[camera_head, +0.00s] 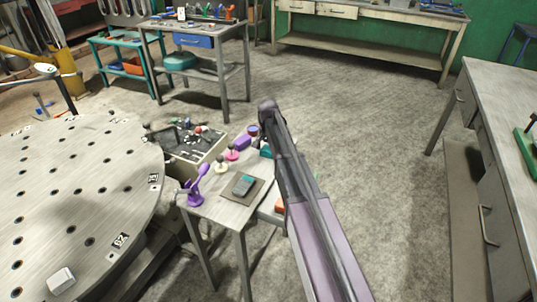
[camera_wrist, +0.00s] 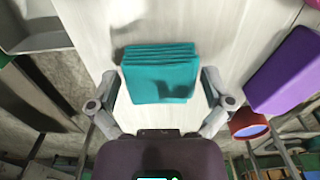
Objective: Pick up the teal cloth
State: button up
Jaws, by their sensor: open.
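The teal cloth (camera_wrist: 160,75) is folded into a thick stack of layers and lies on a pale surface in the wrist view. My gripper (camera_wrist: 160,80) is open, with one finger on the left and one on the right of the cloth. I cannot tell how high the fingertips are above the surface. In the head view a small part of the teal cloth (camera_head: 266,152) shows beside my arm on the small table (camera_head: 228,208); my arm hides the gripper there.
A purple block (camera_wrist: 287,72) and a red cup with a blue inside (camera_wrist: 249,125) are close on the right in the wrist view. The small table also carries a purple clamp-like object (camera_head: 196,186) and a dark device (camera_head: 243,185) on a brown mat.

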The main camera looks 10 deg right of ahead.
aim_at(268, 149)
dwell(0.4)
jog(key=c, duration=0.8)
jog(key=shift+r, duration=0.2)
notch_tip(268, 149, up, 4)
jog(key=p, duration=0.4)
jog(key=shift+f, duration=0.2)
jog(key=shift+c, duration=0.2)
jog(key=s+a+r+p, duration=0.1)
jog(key=s+a, duration=0.1)
jog(key=s, duration=1.3)
jog(key=shift+s+a, duration=0.15)
jog(key=shift+s, duration=0.25)
